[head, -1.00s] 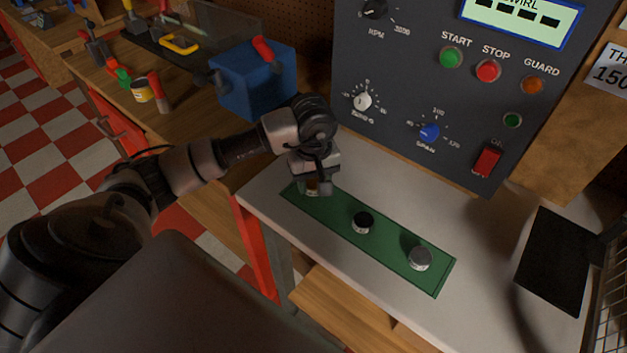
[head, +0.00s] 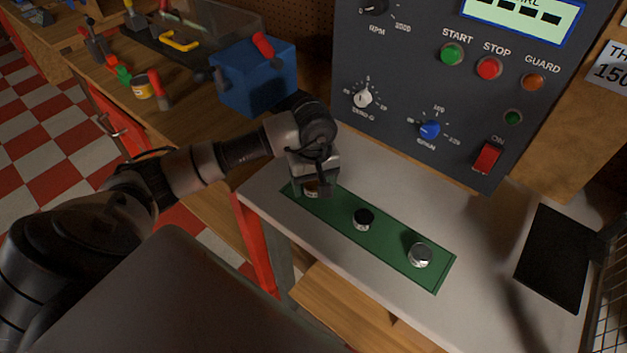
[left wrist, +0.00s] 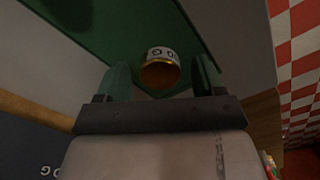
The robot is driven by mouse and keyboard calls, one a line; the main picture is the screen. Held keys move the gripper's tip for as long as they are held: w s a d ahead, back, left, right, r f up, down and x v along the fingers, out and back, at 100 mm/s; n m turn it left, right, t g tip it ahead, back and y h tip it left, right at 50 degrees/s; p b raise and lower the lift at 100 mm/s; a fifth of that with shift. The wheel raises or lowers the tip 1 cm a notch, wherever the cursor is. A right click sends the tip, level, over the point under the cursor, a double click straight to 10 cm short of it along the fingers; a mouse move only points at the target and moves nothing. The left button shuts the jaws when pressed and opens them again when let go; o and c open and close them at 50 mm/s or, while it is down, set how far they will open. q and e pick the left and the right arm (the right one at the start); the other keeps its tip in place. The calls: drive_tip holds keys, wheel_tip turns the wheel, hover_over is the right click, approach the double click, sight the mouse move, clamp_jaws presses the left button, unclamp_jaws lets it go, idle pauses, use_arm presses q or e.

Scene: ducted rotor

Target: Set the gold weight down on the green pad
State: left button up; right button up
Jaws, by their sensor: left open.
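The gold weight (head: 311,190) stands at the far left end of the green pad (head: 388,243), partly hidden by my left gripper in the head view. In the left wrist view the gold weight (left wrist: 160,72) shows its gold side and a pale top with dark lettering. My left gripper (head: 316,187) is open just at the weight. In the left wrist view its two fingers (left wrist: 162,80) are on either side of the weight, with a gap visible. My right gripper is not in view.
A black weight (head: 363,219) stands mid-pad and a silver weight (head: 420,255) near the pad's right end. The grey control panel (head: 400,90) rises behind the white bench top (head: 470,280). A black plate (head: 556,257) lies at the right. A blue box (head: 255,85) stands at the left.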

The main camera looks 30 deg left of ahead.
sight(313, 184)
use_arm(q)
wheel_tip(313, 184, up, 12)
drive_tip(key=b, duration=0.2)
drive_tip(key=shift+r, duration=0.15)
idle(0.8)
idle(1.5)
